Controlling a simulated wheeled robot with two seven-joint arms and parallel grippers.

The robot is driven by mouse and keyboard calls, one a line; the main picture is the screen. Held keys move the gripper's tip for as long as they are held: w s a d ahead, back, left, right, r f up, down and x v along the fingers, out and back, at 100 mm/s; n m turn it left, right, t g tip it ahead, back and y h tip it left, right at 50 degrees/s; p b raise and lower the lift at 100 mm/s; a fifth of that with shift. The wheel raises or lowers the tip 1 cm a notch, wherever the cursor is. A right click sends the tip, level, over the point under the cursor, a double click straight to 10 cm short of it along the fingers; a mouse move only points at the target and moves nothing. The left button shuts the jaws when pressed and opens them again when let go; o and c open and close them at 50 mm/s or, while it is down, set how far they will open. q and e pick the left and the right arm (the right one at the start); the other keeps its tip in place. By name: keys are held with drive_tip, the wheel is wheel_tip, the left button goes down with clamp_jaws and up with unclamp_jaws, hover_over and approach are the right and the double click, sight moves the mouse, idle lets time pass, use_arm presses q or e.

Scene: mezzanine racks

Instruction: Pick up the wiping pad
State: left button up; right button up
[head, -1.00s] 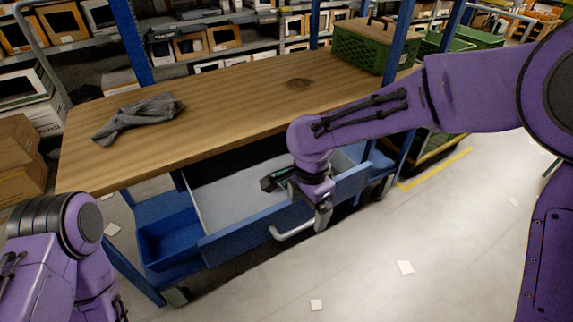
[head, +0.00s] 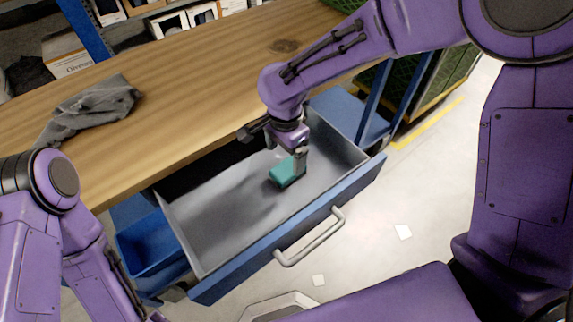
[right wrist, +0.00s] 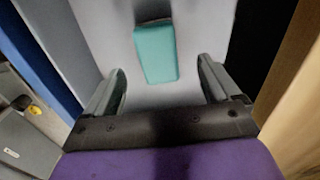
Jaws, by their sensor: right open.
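The teal wiping pad (head: 284,174) lies on the grey floor of the open drawer (head: 215,218). My right gripper (head: 298,168) points down into the drawer, over the pad, and partly covers it in the head view. In the right wrist view the pad (right wrist: 155,53) shows whole, ahead of the two fingers. The fingers of my right gripper (right wrist: 161,85) are apart with nothing between them. The pad appears to lie beyond the fingertips. My left arm is at the lower left, and its gripper is out of the picture.
A wooden bench top (head: 190,85) is above and behind the drawer, with a crumpled grey cloth (head: 95,108) on it. A blue bin (head: 150,245) is left of the drawer. The drawer's front handle (head: 312,238) faces open floor.

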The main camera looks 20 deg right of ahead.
sight(288, 168)
drive_tip(key=f, duration=0.7)
drive_tip(key=shift+s+d, duration=0.1)
drive_tip(key=shift+d, duration=0.25)
drive_tip(key=c, duration=1.1)
